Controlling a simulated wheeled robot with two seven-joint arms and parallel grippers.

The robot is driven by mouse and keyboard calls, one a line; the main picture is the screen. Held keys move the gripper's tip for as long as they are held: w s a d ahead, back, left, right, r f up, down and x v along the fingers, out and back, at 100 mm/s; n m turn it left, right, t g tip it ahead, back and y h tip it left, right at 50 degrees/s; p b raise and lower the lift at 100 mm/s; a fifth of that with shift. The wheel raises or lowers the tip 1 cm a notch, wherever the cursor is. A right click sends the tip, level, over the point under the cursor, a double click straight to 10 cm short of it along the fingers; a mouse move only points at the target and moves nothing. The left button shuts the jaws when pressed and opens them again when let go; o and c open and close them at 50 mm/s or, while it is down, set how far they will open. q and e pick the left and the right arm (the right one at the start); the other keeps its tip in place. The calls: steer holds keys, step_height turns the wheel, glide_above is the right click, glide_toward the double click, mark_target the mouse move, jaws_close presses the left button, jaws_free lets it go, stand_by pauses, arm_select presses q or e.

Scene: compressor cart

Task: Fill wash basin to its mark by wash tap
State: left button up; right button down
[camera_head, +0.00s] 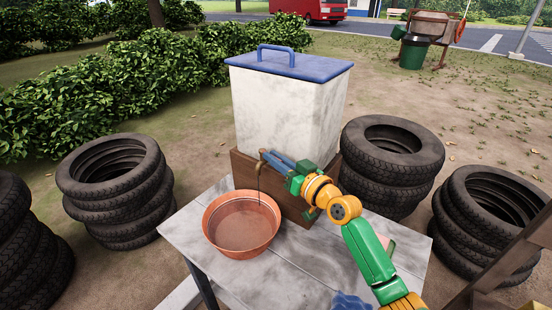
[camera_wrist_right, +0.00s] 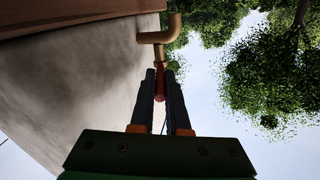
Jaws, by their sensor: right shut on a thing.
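The wash basin (camera_head: 210,229), a round terracotta-coloured bowl, stands on the table in front of the white tank. Its inside shows a paler, flat-looking area that may be water; I cannot make out the level or a mark. The brass wash tap (camera_wrist_right: 172,34) shows in the right wrist view; in the head view it is mostly hidden by my gripper. A thin dark line drops from it toward the basin; I cannot tell whether it is water. My right gripper (camera_head: 268,158) is shut on the tap's red handle (camera_wrist_right: 160,84). My left gripper is not in view.
The white tank (camera_head: 285,110) with a blue lid (camera_head: 290,63) sits in a brown wooden base. Stacks of tyres (camera_head: 115,190) stand on both sides.

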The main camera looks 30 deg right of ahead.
steer(key=c, duration=0.9)
jaws_free()
